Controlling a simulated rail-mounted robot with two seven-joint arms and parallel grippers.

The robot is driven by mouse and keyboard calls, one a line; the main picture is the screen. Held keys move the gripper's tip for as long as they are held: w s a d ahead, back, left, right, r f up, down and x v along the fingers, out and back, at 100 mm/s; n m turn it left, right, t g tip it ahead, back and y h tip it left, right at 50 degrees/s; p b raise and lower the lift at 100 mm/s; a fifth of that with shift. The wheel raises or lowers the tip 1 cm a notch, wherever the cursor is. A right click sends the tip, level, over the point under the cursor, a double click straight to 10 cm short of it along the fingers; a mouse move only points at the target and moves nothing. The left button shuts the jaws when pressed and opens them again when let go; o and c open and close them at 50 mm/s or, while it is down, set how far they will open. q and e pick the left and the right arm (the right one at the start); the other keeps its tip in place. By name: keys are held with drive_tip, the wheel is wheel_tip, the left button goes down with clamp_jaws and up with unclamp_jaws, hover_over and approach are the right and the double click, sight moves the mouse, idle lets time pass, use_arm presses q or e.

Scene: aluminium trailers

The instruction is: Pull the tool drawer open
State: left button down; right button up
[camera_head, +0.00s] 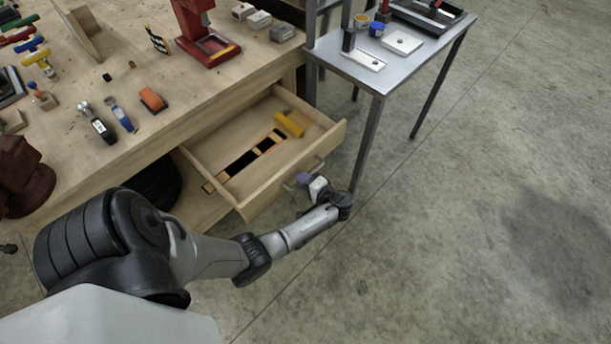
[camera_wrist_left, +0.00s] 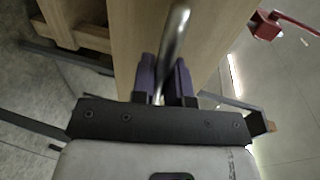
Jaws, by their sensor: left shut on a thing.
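The wooden tool drawer (camera_head: 305,152) stands pulled out from under the workbench in the head view. Inside it lie a yellow tool (camera_head: 289,124) and a dark strip with light patches. My left gripper (camera_head: 303,179) is at the drawer front, and its purple fingers are shut on the metal bar handle (camera_head: 319,164). In the left wrist view the fingers (camera_wrist_left: 164,80) sit on either side of the shiny handle (camera_wrist_left: 175,45), with the wooden drawer front (camera_wrist_left: 133,40) beyond. My right gripper is not in view.
The wooden workbench (camera_head: 190,95) carries a red press (camera_head: 205,35), an orange block (camera_head: 152,100) and several hand tools. A grey metal side table (camera_head: 385,75) stands right of the drawer, one leg close to my left wrist. The concrete floor at right is clear.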

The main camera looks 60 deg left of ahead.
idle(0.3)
use_arm(q)
drive_tip(key=c, duration=1.1)
unclamp_jaws()
drive_tip(key=shift+c, duration=0.2)
drive_tip(key=shift+d, duration=0.1)
drive_tip(key=v, duration=1.3)
drive_tip(key=shift+w+d+p, duration=0.2)
drive_tip(key=shift+d+p, duration=0.15)
drive_tip(key=shift+p, duration=0.1)
